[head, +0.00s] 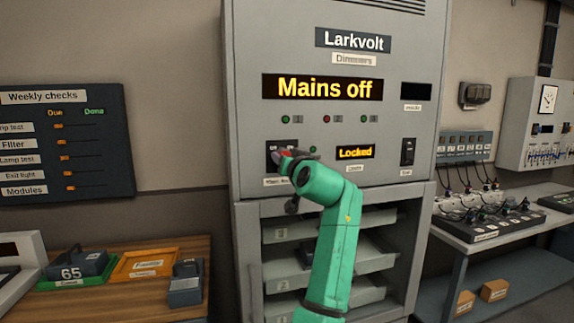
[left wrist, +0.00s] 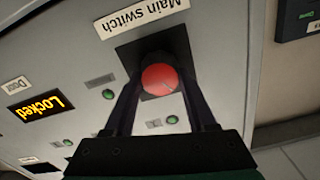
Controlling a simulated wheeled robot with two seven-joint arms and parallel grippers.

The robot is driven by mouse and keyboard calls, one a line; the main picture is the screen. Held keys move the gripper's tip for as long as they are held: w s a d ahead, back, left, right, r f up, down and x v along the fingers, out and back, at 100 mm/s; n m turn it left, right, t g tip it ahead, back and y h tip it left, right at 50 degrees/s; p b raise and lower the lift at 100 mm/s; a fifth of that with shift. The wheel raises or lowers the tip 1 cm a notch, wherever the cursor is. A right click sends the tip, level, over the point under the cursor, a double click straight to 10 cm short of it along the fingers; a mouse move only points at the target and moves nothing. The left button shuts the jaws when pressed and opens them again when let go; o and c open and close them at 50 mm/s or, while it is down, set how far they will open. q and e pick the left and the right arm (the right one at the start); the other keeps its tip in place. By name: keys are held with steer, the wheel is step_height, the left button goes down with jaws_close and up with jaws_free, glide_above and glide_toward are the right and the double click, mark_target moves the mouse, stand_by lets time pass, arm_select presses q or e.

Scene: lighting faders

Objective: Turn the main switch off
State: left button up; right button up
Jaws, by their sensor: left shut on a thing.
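The main switch (head: 286,152) is on the left of the grey Larkvolt dimmer cabinet (head: 240,110), mostly hidden by my arm in the head view. In the left wrist view its round red knob (left wrist: 160,79) sits on a black plate beside an upside-down "Main Switch" label (left wrist: 147,12). My left gripper (head: 283,158) is at the switch, its two dark fingers (left wrist: 158,92) on either side of the knob and shut on it. The cabinet's large display (head: 323,87) reads "Mains off". A small display (head: 355,152) reads "Locked". My right gripper is not in view.
Below is an open bay with several module trays (head: 345,260). A wooden bench (head: 120,300) with a green tray and an orange tray stands at left, under a "Weekly checks" board (head: 65,140). A bench with cabled equipment (head: 485,215) stands at right.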

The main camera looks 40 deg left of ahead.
arm_select(q)
steer(key=shift+n+b, duration=0.4)
steer(key=shift+n, duration=0.9)
steer(key=o, duration=1.1)
steer(key=shift+f, duration=0.1)
steer(key=shift+c, duration=0.2)
steer(key=o, duration=0.3)
steer(key=shift+a, duration=0.15)
steer(key=shift+w+a+f, duration=0.1)
steer(key=shift+w, duration=0.05)
